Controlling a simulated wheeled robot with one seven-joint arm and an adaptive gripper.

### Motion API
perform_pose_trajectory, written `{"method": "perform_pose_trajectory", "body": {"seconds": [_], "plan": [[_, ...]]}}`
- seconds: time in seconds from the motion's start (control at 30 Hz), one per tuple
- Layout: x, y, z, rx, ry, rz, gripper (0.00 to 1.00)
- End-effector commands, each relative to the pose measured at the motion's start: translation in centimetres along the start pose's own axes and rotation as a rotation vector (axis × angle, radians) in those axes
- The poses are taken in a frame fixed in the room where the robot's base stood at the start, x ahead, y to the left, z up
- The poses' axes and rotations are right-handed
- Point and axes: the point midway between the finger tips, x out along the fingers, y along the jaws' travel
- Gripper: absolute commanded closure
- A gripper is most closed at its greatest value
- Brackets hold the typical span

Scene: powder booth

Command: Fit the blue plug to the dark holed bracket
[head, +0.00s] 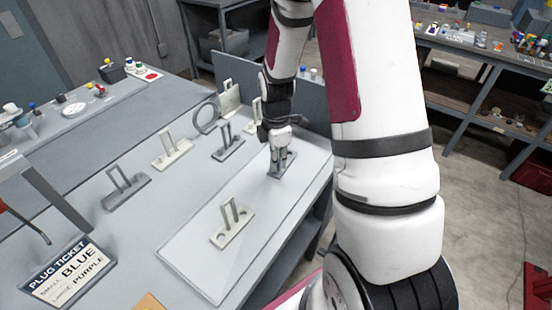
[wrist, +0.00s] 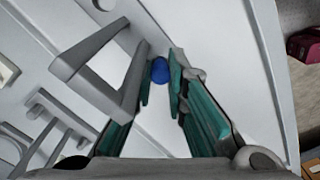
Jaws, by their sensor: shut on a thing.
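My gripper (head: 283,150) is low over a dark grey bracket (head: 280,168) on the pale mat, and partly hides it. In the wrist view my gripper's teal fingers (wrist: 163,88) are shut on the blue plug (wrist: 159,70), which shows at the fingertips. The bracket's upright grey loop (wrist: 128,80) stands just left of the fingers. The bracket's holes are hidden, so I cannot tell whether the plug is in one or above it. The plug does not show in the head view.
A cream bracket (head: 231,236) stands on the front of the mat (head: 190,262). Other brackets stand left of it, among them a grey one (head: 127,196) and a cream one (head: 172,156). A plug ticket (head: 66,272) reads small blue, large purple. A grey panel (head: 300,98) stands behind.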

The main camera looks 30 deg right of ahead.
Motion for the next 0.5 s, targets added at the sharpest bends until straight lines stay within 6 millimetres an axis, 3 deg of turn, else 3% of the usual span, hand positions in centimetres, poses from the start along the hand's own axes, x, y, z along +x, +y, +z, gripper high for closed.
{"method": "perform_pose_trajectory", "body": {"seconds": [0.1, 0.13, 0.23, 0.5], "plan": [[-0.01, -0.01, 0.00, 0.000, 0.000, 0.000, 0.96], [-0.01, -0.01, 0.01, 0.000, 0.000, 0.000, 0.84], [-0.01, -0.01, 0.01, 0.000, 0.000, 0.000, 0.63], [-0.04, 0.00, 0.01, 0.001, 0.000, 0.000, 0.63]]}}
